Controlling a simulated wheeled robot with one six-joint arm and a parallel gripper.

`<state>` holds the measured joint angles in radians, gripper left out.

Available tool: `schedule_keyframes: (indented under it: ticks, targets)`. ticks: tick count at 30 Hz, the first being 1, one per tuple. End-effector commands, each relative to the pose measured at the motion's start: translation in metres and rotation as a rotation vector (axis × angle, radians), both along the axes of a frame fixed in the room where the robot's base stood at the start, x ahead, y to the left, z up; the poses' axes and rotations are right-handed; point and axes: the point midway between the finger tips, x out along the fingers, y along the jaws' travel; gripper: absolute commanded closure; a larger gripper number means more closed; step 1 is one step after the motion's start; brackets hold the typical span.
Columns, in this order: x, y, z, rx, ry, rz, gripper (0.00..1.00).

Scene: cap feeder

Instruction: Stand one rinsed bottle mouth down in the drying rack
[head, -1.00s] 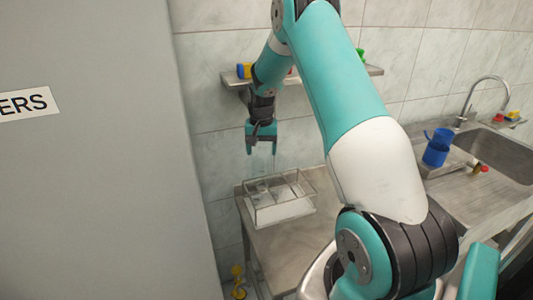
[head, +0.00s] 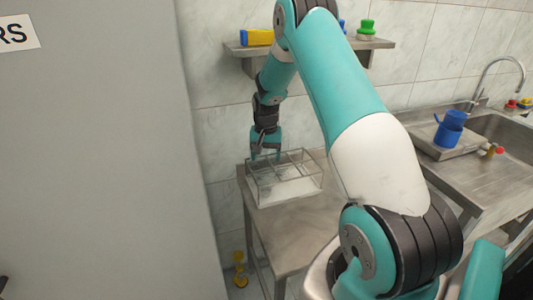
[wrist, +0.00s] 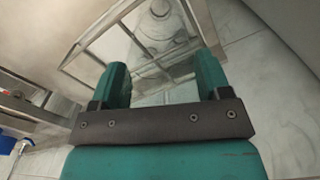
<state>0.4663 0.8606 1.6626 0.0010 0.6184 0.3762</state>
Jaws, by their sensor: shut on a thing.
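My gripper (head: 265,155) is low over the back left part of the drying rack, shut on a clear bottle. The drying rack (head: 318,181) is a thin grey frame with dividers and a white bottom, standing on a steel table. In the wrist view my gripper (wrist: 163,70) has the see-through bottle (wrist: 160,48) between its two teal fingers, and rack bars cross behind and beside it. The bottle is hard to make out in the head view. I cannot tell whether its mouth end touches the rack floor.
A grey cabinet (head: 100,150) fills the left side. A wall shelf (head: 236,46) with coloured items hangs above the rack. At right are a sink (head: 508,136) and a blue jug (head: 449,128). The steel table (head: 300,232) is bare in front of the rack.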

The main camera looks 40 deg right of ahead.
Motion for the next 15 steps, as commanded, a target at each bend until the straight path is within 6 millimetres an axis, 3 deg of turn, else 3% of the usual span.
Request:
schedule_keyframes:
  ticks: [15]
  targets:
    - [-0.0001,0.0001,-0.0047,0.001,0.001,0.000,0.63]
